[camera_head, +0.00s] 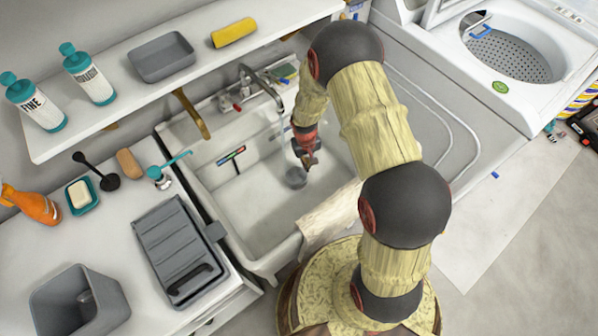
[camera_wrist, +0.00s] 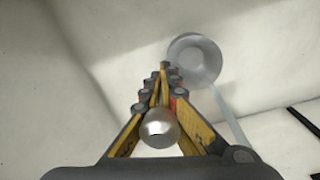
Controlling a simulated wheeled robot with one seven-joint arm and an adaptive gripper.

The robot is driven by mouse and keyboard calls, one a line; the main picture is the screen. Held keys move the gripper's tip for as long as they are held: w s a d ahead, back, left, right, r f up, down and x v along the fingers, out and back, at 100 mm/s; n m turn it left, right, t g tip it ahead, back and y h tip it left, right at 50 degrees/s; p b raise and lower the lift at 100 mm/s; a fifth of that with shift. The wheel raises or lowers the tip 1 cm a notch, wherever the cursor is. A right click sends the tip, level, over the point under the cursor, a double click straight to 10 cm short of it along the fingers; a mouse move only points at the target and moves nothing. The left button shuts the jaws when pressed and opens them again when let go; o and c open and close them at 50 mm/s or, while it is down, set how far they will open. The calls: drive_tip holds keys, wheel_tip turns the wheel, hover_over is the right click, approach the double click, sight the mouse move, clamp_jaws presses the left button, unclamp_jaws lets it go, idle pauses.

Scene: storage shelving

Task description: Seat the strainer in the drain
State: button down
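My gripper (camera_head: 307,160) is low inside the white sink basin. In the wrist view its yellow-and-dark fingers (camera_wrist: 164,72) converge and look shut at the tips. A grey, round, rimmed fitting (camera_head: 296,178) lies on the basin floor just beside and below the fingertips. In the wrist view this round thing (camera_wrist: 195,60) shows past the tips, which overlap its edge; I cannot tell whether it is the drain or the strainer. A shiny silver rounded piece (camera_wrist: 160,128) shows between the fingers nearer the palm. Whether it is held or seen through the gap is unclear.
The faucet (camera_head: 258,82) stands at the back of the sink (camera_head: 236,200), with a faint stream below it. A cream cloth (camera_head: 328,214) hangs over the front rim. A shelf (camera_head: 115,103) runs above.

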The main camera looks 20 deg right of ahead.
drive_tip(key=shift+f, duration=0.15)
drive_tip(key=c, duration=2.4)
unclamp_jaws()
drive_tip(key=o, duration=0.4)
drive_tip(key=shift+o, duration=0.2)
drive_tip(key=r, duration=1.2)
drive_tip(key=shift+a, duration=0.4)
